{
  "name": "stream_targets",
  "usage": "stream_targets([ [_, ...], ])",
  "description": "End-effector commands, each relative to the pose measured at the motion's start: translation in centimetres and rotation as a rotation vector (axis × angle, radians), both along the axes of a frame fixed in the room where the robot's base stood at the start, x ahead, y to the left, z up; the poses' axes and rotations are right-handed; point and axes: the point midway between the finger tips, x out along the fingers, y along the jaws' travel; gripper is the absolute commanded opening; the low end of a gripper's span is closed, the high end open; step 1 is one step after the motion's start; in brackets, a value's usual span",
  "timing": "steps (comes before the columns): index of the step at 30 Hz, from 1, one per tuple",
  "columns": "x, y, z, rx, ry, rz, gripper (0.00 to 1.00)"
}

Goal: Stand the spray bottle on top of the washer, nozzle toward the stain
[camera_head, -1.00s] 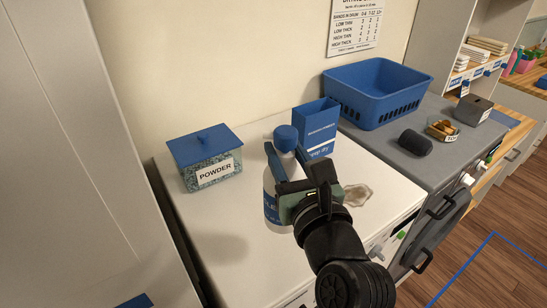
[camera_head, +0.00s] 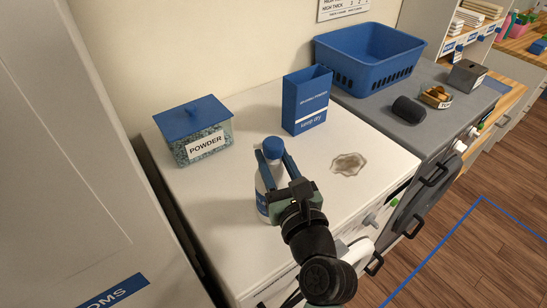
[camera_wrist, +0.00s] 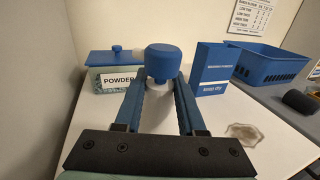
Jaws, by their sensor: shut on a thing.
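The spray bottle (camera_head: 263,196) is white with a blue cap and a blue label, and stands upright over the left front part of the white washer top (camera_head: 232,248). My gripper (camera_head: 275,165) is shut on it, one finger on each side below the cap. The brownish stain (camera_head: 348,164) lies right of the bottle. I cannot tell whether the base touches the top.
A powder box (camera_head: 197,133) with a blue lid stands at the back left. A blue carton (camera_head: 306,103) stands behind the stain. A blue basket (camera_head: 368,60) and a dark cylinder (camera_head: 408,109) are on the grey machine to the right. The washer's front left is clear.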

Motion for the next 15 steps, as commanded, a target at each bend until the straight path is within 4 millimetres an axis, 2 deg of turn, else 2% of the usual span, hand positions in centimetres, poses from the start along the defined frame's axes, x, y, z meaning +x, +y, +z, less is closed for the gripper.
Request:
stream_targets([
  [11,0.02,-0.02,-0.15,0.0,-0.006,-0.001,0.0],
  [12,0.01,0.0,-0.3,-0.002,-0.002,0.0,0.44],
  [15,0.01,0.0,-0.29,-0.002,-0.002,0.0,0.62],
])
